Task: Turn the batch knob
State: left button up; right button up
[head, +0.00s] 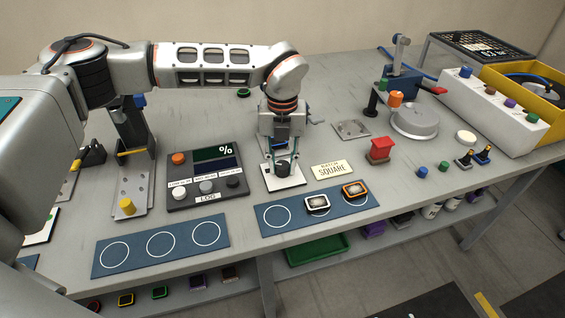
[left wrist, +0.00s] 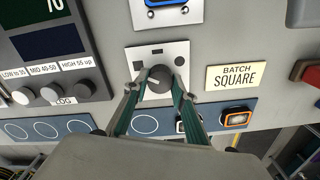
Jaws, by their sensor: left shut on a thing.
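The batch knob (head: 283,167) is a dark round knob on a white plate (head: 292,182) on the bench. In the left wrist view the knob (left wrist: 159,79) sits between my fingers, with small dark marks on the white plate (left wrist: 144,51) around it. My left gripper (head: 281,163) points down over the plate, and its green-padded fingers are shut on the knob. A cream sign (head: 331,169) to the right of the plate reads "BATCH SQUARE". It also shows in the left wrist view (left wrist: 235,77). My right gripper is in neither view.
A dark control panel (head: 207,196) with a display and several buttons stands left of the plate. A blue mat (head: 293,221) with circles lies in front, holding two framed pieces at its right. A red block (head: 380,150) stands to the right of the sign.

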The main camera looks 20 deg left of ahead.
aim_at(282, 165)
pick_arm(q)
jog(key=shift+w+r, duration=0.1)
dwell(0.3)
jog(key=o, duration=1.1)
notch_tip(282, 165, up, 12)
